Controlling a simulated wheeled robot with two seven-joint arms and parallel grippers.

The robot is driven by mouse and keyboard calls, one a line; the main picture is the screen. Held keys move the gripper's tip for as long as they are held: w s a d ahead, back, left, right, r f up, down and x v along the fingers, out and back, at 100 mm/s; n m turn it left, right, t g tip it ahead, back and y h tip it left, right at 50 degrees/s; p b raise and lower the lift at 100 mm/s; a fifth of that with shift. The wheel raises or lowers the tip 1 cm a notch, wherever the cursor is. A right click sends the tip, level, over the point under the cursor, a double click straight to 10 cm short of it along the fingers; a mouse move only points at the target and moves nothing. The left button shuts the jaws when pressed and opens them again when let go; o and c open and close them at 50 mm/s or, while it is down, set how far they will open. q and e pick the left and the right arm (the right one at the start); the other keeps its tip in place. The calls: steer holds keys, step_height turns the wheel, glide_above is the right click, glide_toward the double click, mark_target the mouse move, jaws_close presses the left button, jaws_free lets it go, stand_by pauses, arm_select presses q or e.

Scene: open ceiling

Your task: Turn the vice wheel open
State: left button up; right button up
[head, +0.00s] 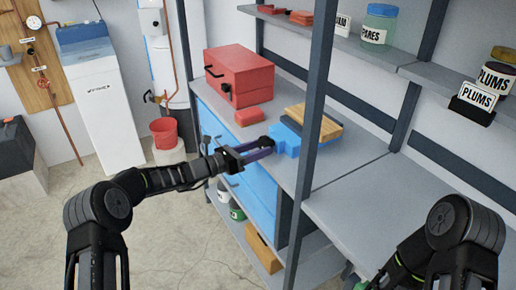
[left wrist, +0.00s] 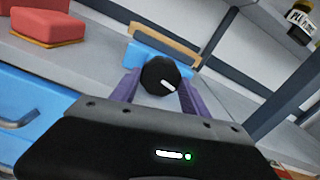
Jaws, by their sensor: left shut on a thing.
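The blue vice (head: 286,138) is fixed at the front edge of the grey workbench. Its wheel, a round black knob with a white mark (left wrist: 165,75), faces my left wrist camera. A wooden block with a yellowish top (head: 314,123) is at the vice's far side. My left gripper (head: 265,145) reaches in from the left, and its purple fingers are shut on the wheel, one on each side. In the left wrist view the vice body (left wrist: 145,57) shows behind the wheel. My right arm shows at the lower right, but its gripper is out of view.
A red toolbox (head: 240,75) and a small red box (head: 249,117) stand on the bench left of the vice. A dark shelf post (head: 309,130) rises close in front of the vice. Blue drawers (head: 253,190) lie below. The bench right of the post is clear.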

arm_select(q)
steer(key=shift+n, duration=0.9)
steer(key=o, duration=1.4)
steer(key=shift+c, duration=0.2)
steer(key=shift+s+a, duration=0.1)
steer(key=v, duration=0.7)
steer(key=shift+s+a+b, duration=0.2)
steer(key=shift+b, duration=0.25)
